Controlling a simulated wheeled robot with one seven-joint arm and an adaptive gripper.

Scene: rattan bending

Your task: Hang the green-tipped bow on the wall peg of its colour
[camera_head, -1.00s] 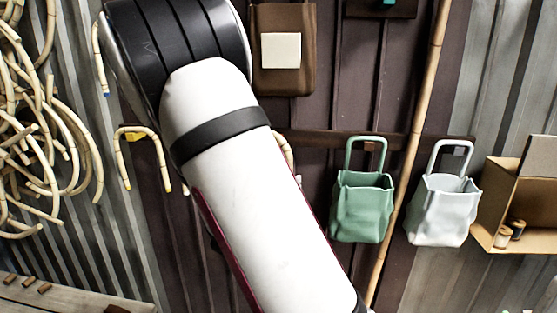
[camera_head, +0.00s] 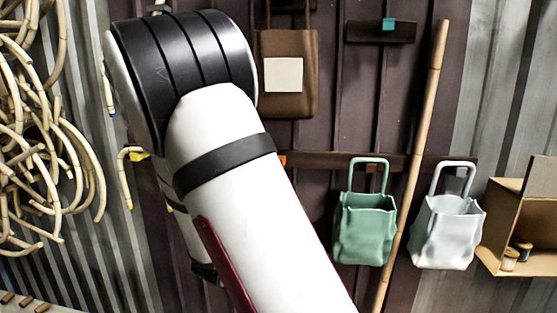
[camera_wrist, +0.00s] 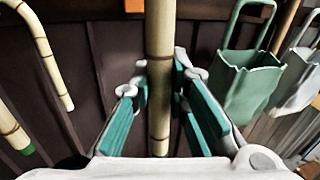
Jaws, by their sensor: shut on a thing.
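My gripper (camera_wrist: 160,100) shows in the wrist view, its teal-padded fingers shut on an upright pale rattan cane (camera_wrist: 159,40). In the head view my arm hides the gripper and the held cane. A small teal-green peg (camera_head: 389,24) sits on a dark wall board at the upper right. An orange peg (camera_head: 282,160) shows lower, beside my arm.
A bow (camera_head: 124,180) hangs at a yellow peg (camera_head: 140,155) left of my arm. A green bag (camera_head: 365,225) and a white bag (camera_head: 446,235) hang at the right, with a bamboo pole (camera_head: 420,120) between them. A brown bag (camera_head: 287,100) hangs above. Coiled canes (camera_head: 60,150) fill the left.

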